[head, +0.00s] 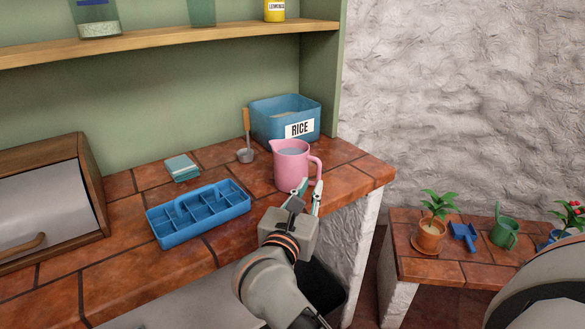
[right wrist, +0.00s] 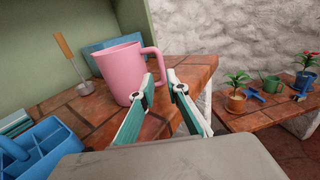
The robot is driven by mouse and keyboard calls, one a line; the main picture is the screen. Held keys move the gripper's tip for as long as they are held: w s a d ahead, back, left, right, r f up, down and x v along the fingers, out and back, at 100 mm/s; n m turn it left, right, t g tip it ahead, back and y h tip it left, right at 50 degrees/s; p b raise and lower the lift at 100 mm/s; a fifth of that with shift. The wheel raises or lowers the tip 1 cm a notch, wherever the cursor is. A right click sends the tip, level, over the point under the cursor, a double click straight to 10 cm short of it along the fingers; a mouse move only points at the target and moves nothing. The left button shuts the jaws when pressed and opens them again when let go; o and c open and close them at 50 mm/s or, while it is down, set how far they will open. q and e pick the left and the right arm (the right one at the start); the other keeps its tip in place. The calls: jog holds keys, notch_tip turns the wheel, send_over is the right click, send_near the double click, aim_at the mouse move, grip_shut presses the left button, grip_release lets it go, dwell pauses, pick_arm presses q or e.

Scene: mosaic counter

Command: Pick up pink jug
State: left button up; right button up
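The pink jug (head: 290,168) stands upright on the tiled counter, in front of the blue rice bin, with its handle facing right. It also shows in the right wrist view (right wrist: 120,72), just ahead and left of the fingers. My right gripper (head: 309,190) is at the front right of the jug, below its handle. In the right wrist view its fingers (right wrist: 163,88) are apart and empty, with the left finger close to the jug's lower right side. I cannot tell whether that finger touches it. My left gripper does not show.
A blue rice bin (head: 303,111) and a ladle (head: 246,142) stand behind the jug. A blue divided caddy (head: 168,238), teal cloths (head: 182,168) and a wooden bread box (head: 92,181) are to the left. The counter edge is close on the right. Potted plants (head: 428,234) stand on a lower ledge.

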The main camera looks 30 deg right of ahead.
aim_at(318, 174)
jog(key=x, duration=0.6)
jog(key=shift+w+d+r, duration=0.1)
jog(key=shift+w+d, duration=0.05)
jog(key=shift+d, duration=0.3)
jog(key=shift+c, duration=0.5)
grip_shut()
jog(key=shift+r, duration=0.1)
